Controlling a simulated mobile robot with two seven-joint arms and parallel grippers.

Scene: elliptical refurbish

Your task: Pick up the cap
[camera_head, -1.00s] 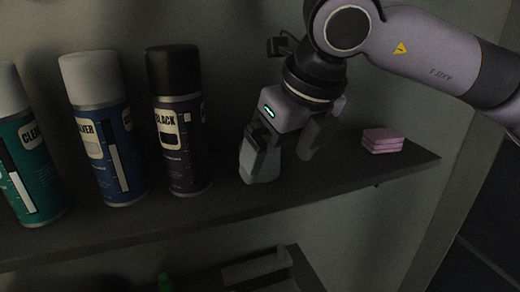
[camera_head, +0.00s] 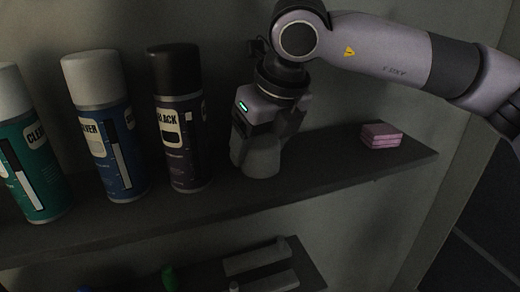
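The cap (camera_head: 262,158) is a plain grey, short round piece standing on the dark shelf, right of the black-topped spray can. My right gripper (camera_head: 264,140) reaches down over it from above, with one finger at its left and the other at its right and behind. The fingers are close to the cap's sides. I cannot tell whether they press on it. The cap seems to rest on the shelf. My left gripper is not in view.
Spray cans with teal (camera_head: 30,165), blue (camera_head: 117,150) and black (camera_head: 183,140) labels stand in a row at the left. Pink pads (camera_head: 381,135) lie stacked at the right. A lower shelf (camera_head: 210,270) holds grey blocks and a green item. The wall is close behind.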

